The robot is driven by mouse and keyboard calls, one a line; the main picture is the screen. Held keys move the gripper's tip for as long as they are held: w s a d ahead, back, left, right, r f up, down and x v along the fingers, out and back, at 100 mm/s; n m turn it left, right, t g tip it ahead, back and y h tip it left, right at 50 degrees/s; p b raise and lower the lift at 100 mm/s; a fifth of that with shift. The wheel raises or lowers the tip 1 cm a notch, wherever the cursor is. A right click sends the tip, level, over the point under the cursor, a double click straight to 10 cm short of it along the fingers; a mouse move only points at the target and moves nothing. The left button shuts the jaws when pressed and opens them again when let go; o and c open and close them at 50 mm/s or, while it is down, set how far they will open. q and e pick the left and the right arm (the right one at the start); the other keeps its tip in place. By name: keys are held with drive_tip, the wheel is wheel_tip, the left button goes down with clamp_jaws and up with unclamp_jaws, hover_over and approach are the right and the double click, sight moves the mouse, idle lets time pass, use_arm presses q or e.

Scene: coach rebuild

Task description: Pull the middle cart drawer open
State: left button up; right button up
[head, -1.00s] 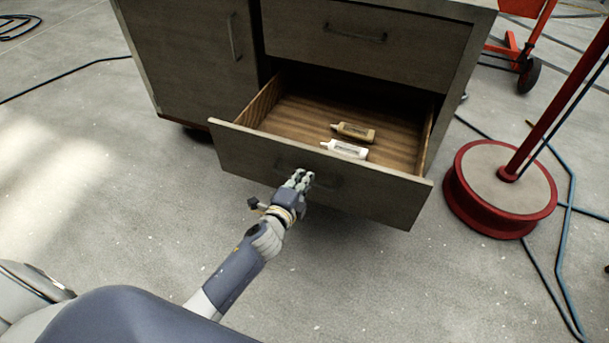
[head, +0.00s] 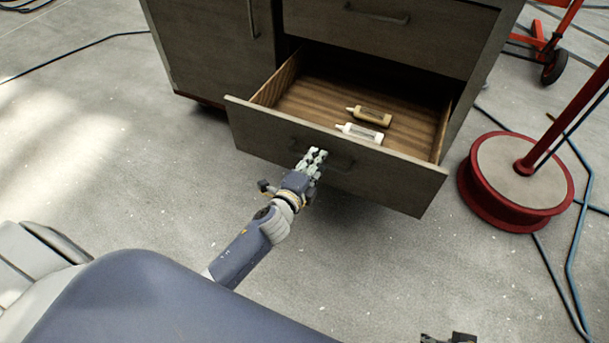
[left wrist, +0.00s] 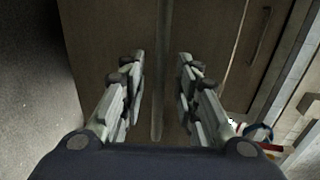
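The cart's drawer (head: 400,180) below the top drawer stands well open, with its wooden inside showing. Its dark bar handle (head: 340,163) is on the front panel and is partly hidden by my left gripper (head: 314,155). In the left wrist view my left gripper (left wrist: 160,75) has its two fingers apart, one on each side of the upright-looking handle bar (left wrist: 158,40), with gaps visible. A small dark part at the bottom edge of the head view seems to be my right gripper (head: 450,338); its fingers cannot be made out.
A tan bottle (head: 370,116) and a white bottle (head: 360,133) lie in the drawer. The closed top drawer (head: 385,45) is above, and a closed door (head: 205,50) is at left. A red round-based stand (head: 515,180) and blue hose are at right.

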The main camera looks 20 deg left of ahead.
use_arm(q)
drive_tip(key=v, duration=1)
drive_tip(key=shift+s, duration=0.35)
